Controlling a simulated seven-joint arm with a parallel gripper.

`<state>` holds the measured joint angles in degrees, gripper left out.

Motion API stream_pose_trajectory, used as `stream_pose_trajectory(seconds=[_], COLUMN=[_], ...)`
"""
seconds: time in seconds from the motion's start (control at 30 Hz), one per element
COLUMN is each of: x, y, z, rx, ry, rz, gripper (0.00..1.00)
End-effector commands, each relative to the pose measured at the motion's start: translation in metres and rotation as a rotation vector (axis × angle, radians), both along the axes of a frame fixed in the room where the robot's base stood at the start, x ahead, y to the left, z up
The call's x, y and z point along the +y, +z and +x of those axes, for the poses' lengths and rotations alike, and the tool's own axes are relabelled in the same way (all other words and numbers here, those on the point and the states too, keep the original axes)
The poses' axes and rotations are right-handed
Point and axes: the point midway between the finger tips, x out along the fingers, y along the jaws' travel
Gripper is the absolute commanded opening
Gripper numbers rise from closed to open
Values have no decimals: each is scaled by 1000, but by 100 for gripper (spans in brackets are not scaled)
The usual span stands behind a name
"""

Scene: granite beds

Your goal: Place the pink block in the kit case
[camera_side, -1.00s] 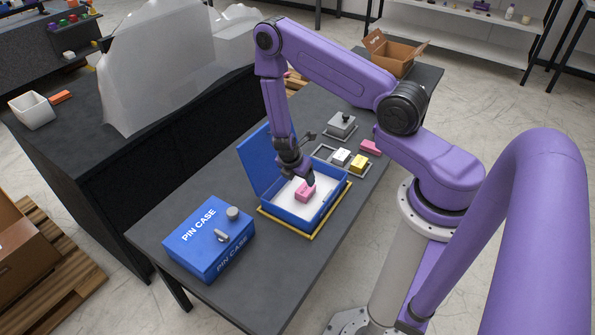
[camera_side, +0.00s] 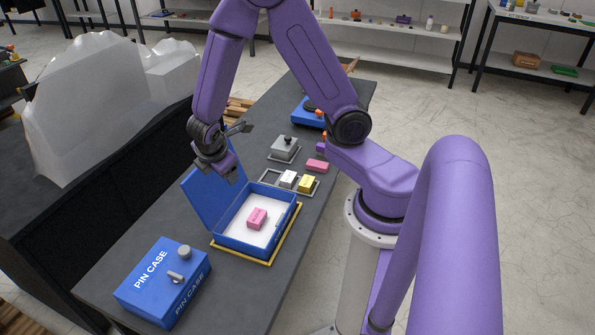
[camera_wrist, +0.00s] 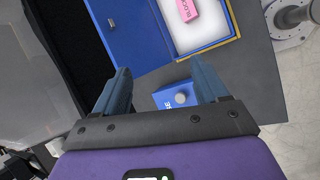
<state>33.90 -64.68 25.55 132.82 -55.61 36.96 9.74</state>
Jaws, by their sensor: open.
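The pink block (camera_side: 257,218) lies on the white floor of the open blue kit case (camera_side: 238,243). It also shows in the wrist view (camera_wrist: 187,10), at the top edge and partly cut off, inside the case (camera_wrist: 208,47). The case's blue lid (camera_side: 212,192) stands raised on its left side. My gripper (camera_side: 229,178) is raised near the lid, above and apart from the block. In the wrist view its fingers (camera_wrist: 160,80) are spread with nothing between them.
A closed blue pin case (camera_side: 160,283) with grey knobs stands at the near end of the table. Behind the kit case are a tray with a white block (camera_side: 288,179) and a yellow block (camera_side: 307,184), another pink piece (camera_side: 317,165) and a grey knobbed lid (camera_side: 284,148).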

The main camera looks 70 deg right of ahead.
Motion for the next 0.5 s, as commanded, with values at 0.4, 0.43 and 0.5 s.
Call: stream_pose_trajectory(seconds=[0.4, 0.43, 0.5], x=[61, 64, 68], y=[87, 91, 98], z=[-143, -155, -179], rx=[44, 60, 101], ry=[-124, -125, -130], rz=[328, 353, 404], gripper=[73, 73, 73])
